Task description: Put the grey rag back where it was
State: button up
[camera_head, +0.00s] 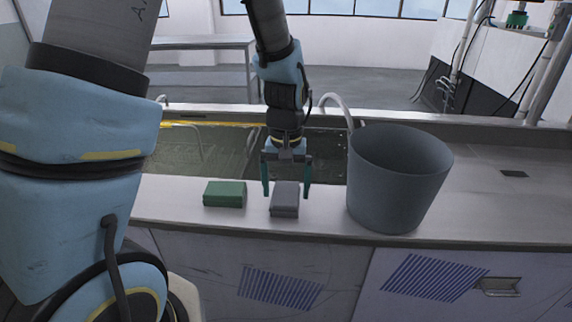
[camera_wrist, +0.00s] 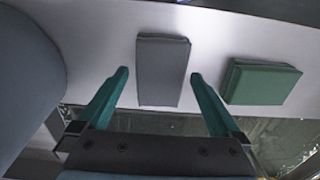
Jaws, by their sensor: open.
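The grey rag (camera_head: 285,199) is a folded block lying flat on the metal ledge in front of the tank. In the wrist view the grey rag (camera_wrist: 162,70) lies ahead of and between my fingers. My gripper (camera_head: 287,190) is open and points down over the rag, one finger to each side of it. In the wrist view my gripper (camera_wrist: 159,76) shows its two green fingers apart, with visible gaps to the rag. I cannot tell the exact height of the fingertips above the ledge.
A green folded rag (camera_head: 224,194) lies left of the grey one; it also shows in the wrist view (camera_wrist: 260,82). A grey bucket (camera_head: 398,180) stands close on the right. The water-filled tank (camera_head: 215,150) is behind the ledge (camera_head: 330,222).

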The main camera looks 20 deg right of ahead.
aim_at(286, 194)
notch_tip(286, 194, up, 10)
jog(key=shift+b, duration=0.4)
jog(key=a+f+n, duration=0.2)
jog(key=a, duration=1)
jog(key=w+a+f+n+t, duration=0.1)
jog(key=a, duration=1.2)
jog(key=shift+w+a+f+n+t, duration=0.2)
jog(key=shift+f+n+t, duration=0.1)
jog(key=shift+f+n, duration=0.1)
